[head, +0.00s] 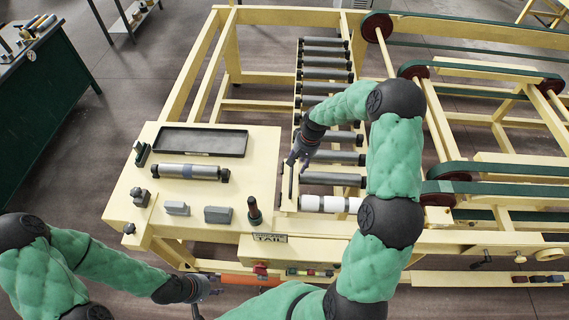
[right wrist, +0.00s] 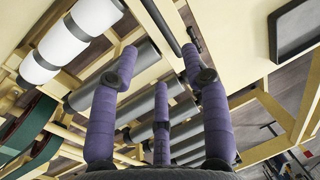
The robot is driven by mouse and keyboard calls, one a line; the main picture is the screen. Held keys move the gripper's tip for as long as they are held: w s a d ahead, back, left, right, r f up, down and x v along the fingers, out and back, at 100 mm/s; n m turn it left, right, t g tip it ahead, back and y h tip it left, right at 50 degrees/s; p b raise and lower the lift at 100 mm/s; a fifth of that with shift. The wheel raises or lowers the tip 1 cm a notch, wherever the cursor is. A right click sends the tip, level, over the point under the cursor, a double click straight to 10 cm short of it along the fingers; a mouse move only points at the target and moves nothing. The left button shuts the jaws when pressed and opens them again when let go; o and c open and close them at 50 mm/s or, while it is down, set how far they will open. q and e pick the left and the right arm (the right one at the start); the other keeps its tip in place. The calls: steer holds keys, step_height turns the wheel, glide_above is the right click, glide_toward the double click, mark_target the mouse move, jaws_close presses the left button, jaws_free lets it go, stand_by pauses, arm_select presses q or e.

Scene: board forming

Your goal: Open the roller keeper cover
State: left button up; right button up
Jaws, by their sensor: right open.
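The roller conveyor shows its row of grey rollers (head: 325,74) in the head view, with a white-sleeved roller (head: 329,204) at its near end. A thin dark bar (head: 290,186) lies along the left rail by the near rollers; it seems to be part of the keeper cover, but I cannot tell for sure. It also shows in the right wrist view (right wrist: 157,24). My right gripper (head: 297,160) is open and empty above this rail, its fingers (right wrist: 160,67) spread over the rollers. The arm hides some rollers. My left gripper (head: 206,291) is low at the front, away from the rail.
Green belts (head: 500,169) run at right. A green workbench (head: 40,105) stands at far left.

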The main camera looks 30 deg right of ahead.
steer(key=p, duration=0.2)
glide_above(294, 185)
step_height(294, 185, down, 9)
steer(key=shift+a+f, duration=0.1)
steer(key=shift+w+a+f, duration=0.1)
steer(key=shift+f, duration=0.3)
arm_select(q)
steer(key=shift+s+r, duration=0.25)
steer(key=shift+r, duration=0.85)
arm_select(e)
jaws_close()
